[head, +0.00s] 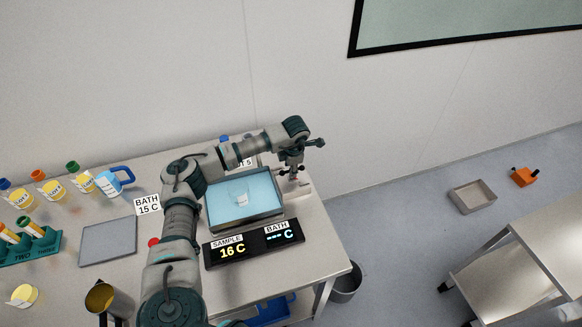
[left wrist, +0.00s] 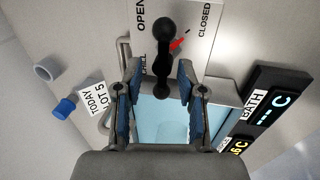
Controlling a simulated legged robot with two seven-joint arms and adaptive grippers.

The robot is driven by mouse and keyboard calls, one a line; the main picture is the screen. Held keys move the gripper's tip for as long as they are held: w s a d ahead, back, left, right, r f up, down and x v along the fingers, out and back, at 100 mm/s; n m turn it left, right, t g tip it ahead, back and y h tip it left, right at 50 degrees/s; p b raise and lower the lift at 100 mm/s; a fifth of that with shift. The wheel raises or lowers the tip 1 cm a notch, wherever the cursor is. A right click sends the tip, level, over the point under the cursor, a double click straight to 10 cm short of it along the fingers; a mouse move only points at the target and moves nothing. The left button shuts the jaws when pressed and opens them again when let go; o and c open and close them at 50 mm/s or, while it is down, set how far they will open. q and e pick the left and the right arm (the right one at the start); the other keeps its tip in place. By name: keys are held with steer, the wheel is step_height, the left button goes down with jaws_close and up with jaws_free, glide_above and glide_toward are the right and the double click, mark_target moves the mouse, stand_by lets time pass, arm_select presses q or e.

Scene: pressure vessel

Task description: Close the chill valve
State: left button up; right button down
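The chill valve's dark handle (left wrist: 163,60) shows in the left wrist view, in front of a white plate (left wrist: 200,30) marked OPEN at left and CLOSED at right. A small red pointer (left wrist: 180,44) sits beside the handle, on the CLOSED side. My left gripper (left wrist: 158,72) is open, its blue-padded fingers on either side of the handle's lower end in the picture. I cannot tell if they touch it. In the head view my left gripper (head: 294,174) is at the bath's right end and hides most of the valve. My right gripper is not in view.
The water bath (head: 262,211) holds a clear beaker (head: 239,196). The display (head: 254,244) in front reads SAMPLE 16 C and shows dashes for BATH. Bottles, a blue-handled jug (head: 115,181) and a green rack (head: 35,246) stand at left. The wall is behind.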

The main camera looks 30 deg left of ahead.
arm_select(q)
step_height(320, 180, up, 12)
steer(key=s+d, duration=0.1)
steer(key=shift+s+d+f, duration=0.15)
steer(key=shift+s+d, duration=0.05)
steer(key=shift+d, duration=0.15)
stand_by(0.4)
